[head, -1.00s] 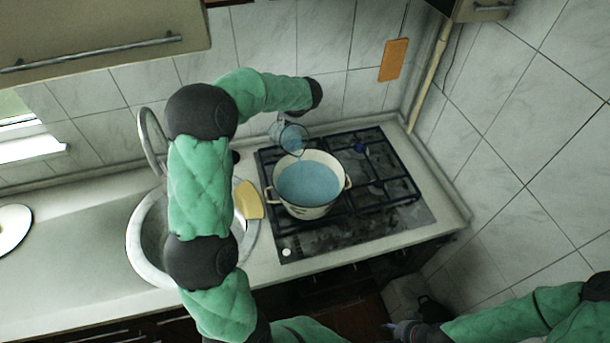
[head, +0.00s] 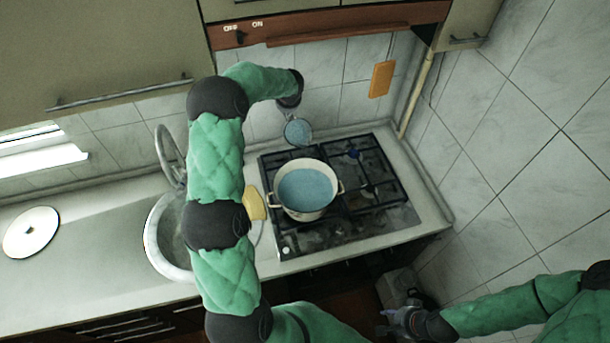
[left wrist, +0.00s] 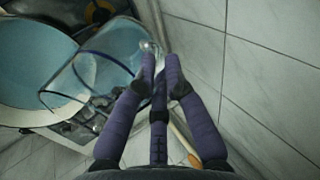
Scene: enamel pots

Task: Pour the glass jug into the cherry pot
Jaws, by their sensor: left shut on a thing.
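The cherry pot (head: 329,202), a cream enamel pot with two side handles, stands on the hob with light blue contents. The clear glass jug (head: 298,132) hangs just behind the pot, its round mouth facing the camera. My left gripper (head: 287,114) is largely hidden by its wrist in the head view. Whether liquid is in the jug is unclear. My right gripper (head: 390,321) is low at the front, open and empty.
The black-grated gas hob (head: 375,190) has free room right of the pot. A sink (head: 160,245) with a tall tap (head: 168,155) lies left. A yellow sponge-like piece (head: 255,204) sits between sink and hob. An orange board (head: 381,79) hangs on the wall. A white disc (head: 31,232) lies far left.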

